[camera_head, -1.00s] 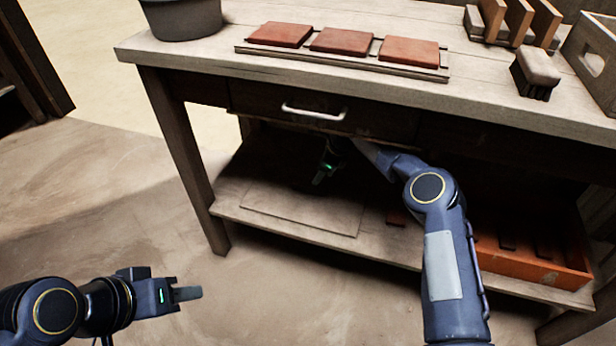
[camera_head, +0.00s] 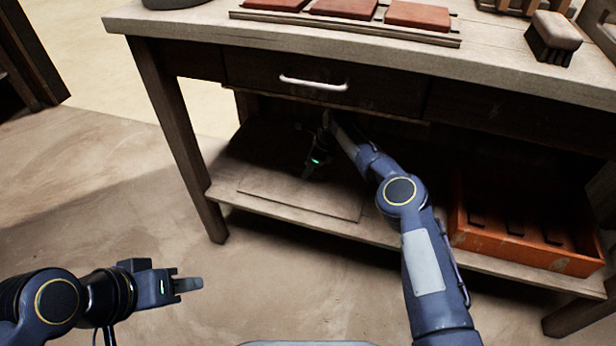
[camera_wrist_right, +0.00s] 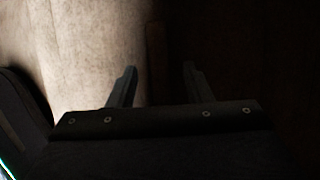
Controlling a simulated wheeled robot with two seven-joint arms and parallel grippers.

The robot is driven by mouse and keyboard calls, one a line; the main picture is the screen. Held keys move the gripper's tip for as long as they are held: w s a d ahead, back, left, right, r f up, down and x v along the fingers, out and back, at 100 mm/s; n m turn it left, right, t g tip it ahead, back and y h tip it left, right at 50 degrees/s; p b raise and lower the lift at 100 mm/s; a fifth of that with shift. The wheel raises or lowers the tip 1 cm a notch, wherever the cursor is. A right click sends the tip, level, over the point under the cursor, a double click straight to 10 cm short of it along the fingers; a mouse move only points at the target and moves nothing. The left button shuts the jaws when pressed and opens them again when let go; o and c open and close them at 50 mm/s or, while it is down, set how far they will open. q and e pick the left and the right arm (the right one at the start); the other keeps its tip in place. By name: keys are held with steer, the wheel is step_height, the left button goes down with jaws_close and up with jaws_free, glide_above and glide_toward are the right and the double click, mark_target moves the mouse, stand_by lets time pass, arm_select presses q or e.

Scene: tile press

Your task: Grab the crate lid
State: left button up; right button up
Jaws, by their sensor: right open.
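A flat, thin wooden board, seemingly the crate lid (camera_head: 270,194), lies on the lower shelf under the workbench drawer. My right arm reaches under the bench, and my right gripper (camera_head: 308,172) is in shadow over the board's far part. In the right wrist view the right gripper's two fingers (camera_wrist_right: 158,78) stand apart with nothing visible between them. Whether they touch the board is too dark to tell. An orange crate (camera_head: 510,248) stands on the shelf's right side. My left gripper (camera_head: 188,284) is over the floor at lower left, its jaw gap not clear.
The workbench top (camera_head: 200,30) and drawer handle (camera_head: 313,84) are above my right arm. A bench leg (camera_head: 182,140) stands left of the board. Red tiles (camera_head: 342,8) and a brush (camera_head: 553,38) are on top. The floor at left is clear.

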steer(key=shift+f, duration=0.3)
stand_by(0.4)
steer(key=shift+r, duration=0.1)
jaws_close()
